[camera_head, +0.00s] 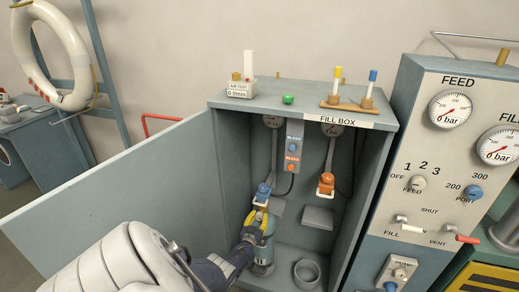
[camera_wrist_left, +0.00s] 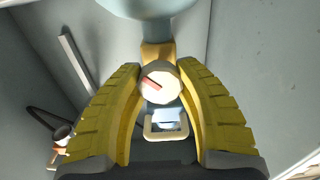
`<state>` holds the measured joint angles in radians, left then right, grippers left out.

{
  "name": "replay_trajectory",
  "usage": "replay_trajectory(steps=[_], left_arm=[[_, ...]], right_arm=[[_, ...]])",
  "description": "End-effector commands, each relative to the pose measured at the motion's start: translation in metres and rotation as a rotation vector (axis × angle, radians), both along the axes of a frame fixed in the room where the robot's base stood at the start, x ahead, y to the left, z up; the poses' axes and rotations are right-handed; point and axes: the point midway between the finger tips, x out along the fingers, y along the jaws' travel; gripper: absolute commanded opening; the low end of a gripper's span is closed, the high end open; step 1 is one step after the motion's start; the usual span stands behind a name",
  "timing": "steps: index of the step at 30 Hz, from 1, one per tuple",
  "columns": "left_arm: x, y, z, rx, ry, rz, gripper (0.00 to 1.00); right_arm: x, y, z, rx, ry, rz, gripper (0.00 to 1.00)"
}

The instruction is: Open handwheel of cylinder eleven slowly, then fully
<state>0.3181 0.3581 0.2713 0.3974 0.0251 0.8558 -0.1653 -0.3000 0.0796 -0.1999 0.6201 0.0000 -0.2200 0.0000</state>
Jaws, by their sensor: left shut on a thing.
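A blue cylinder (camera_head: 264,252) stands inside the fill box on the left, with a partly hidden label low on its front. Its valve top sits under a blue-handled connector (camera_head: 263,191). My left gripper (camera_head: 257,222) reaches in from the left with yellow fingers at the valve. In the left wrist view my left gripper (camera_wrist_left: 160,80) has its fingers on both sides of a round cream handwheel (camera_wrist_left: 161,86) with a red mark, and is shut on it. A cream square frame (camera_wrist_left: 166,124) lies just below the handwheel. My right gripper is not in view.
The fill box (camera_head: 365,112) has its door (camera_head: 120,185) open to the left. Inside, an orange-handled connector (camera_head: 326,184) hangs over an empty round holder (camera_head: 307,272). A control panel (camera_head: 445,150) with gauges stands close on the right.

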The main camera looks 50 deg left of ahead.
Motion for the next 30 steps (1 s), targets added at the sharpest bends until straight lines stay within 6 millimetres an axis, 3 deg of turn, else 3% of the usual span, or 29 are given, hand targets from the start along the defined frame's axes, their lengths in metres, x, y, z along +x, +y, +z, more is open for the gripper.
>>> replay_trajectory(steps=[30], left_arm=[[0.0004,0.0000,0.0006,-0.822,-0.504,-0.001,0.05]], right_arm=[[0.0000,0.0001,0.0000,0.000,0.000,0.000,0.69]])
